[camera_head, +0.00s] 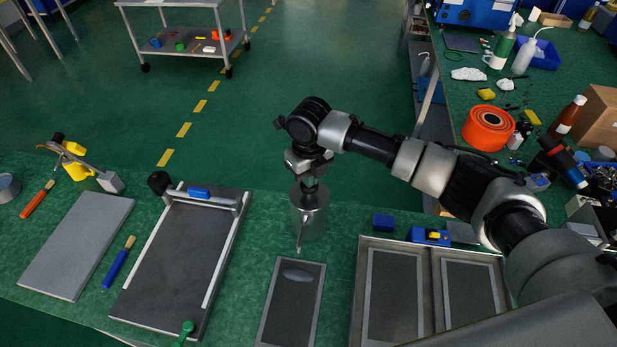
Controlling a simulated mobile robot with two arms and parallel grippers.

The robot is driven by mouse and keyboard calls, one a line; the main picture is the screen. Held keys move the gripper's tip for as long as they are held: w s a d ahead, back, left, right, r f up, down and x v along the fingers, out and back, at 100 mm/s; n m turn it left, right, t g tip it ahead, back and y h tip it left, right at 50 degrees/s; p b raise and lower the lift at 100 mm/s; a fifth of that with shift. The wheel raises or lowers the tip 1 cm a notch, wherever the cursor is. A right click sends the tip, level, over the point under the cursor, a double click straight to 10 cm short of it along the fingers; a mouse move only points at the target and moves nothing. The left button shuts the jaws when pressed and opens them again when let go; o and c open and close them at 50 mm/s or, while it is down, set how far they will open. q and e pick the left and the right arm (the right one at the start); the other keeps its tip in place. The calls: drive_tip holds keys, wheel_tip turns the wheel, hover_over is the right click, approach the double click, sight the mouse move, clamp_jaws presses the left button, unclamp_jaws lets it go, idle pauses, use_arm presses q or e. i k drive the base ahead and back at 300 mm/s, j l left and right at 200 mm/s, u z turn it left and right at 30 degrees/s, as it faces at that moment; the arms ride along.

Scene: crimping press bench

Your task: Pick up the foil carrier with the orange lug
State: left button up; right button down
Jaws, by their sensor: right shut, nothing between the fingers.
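I cannot make out an orange lug on any carrier. A dark flat plate (287,310) with a grey oval mark lies on the green bench at the front middle, its near end cut off by the frame. A larger dark board (180,255) with light side rails lies left of it, with a green knob (187,328) at its near end and a blue block (199,192) at its far end. My right gripper (300,245) points down just beyond the dark plate, shut and empty. My left gripper is out of view.
A frame with two dark panels (433,300) lies at right, blue blocks (383,222) behind it. An orange spool (488,127) sits on the right bench.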

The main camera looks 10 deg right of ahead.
sight(291, 314)
drive_tip(key=k, duration=1.5)
